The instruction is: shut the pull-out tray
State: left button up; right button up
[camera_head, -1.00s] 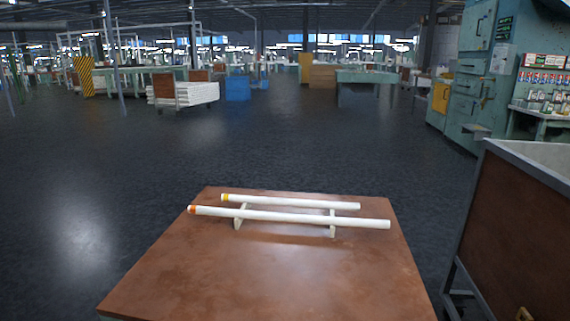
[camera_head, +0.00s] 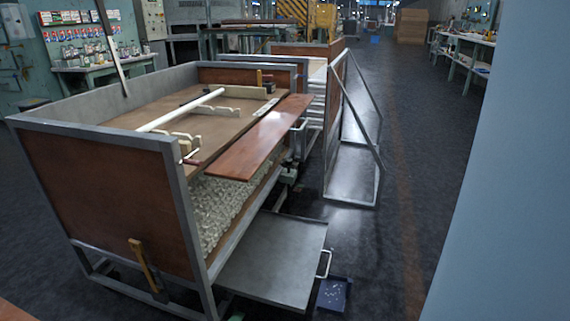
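The pull-out tray (camera_head: 270,262) is a flat grey metal tray low on the right side of a brown-panelled, metal-framed bench (camera_head: 100,195). It sticks out well past the bench frame, close above the floor. Its bar handle (camera_head: 326,263) is on the outer right edge. The tray's inner end is hidden under the bench. Neither of my grippers is in view.
A blue bin (camera_head: 333,295) stands on the floor beside the handle. A reddish-brown board (camera_head: 255,140) juts out above the tray. A metal frame (camera_head: 352,150) stands behind. A pale blue surface (camera_head: 500,200) fills the right edge. Open floor (camera_head: 385,260) lies between.

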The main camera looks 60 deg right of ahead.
aim_at(276, 262)
jog(key=l+z, duration=0.1)
jog(key=z, duration=0.7)
jog(key=l+z, duration=0.15)
jog(key=z, duration=0.3)
jog(key=i+z, duration=0.1)
jog(key=z, duration=0.3)
jog(key=l+z, duration=0.1)
jog(key=z, duration=0.3)
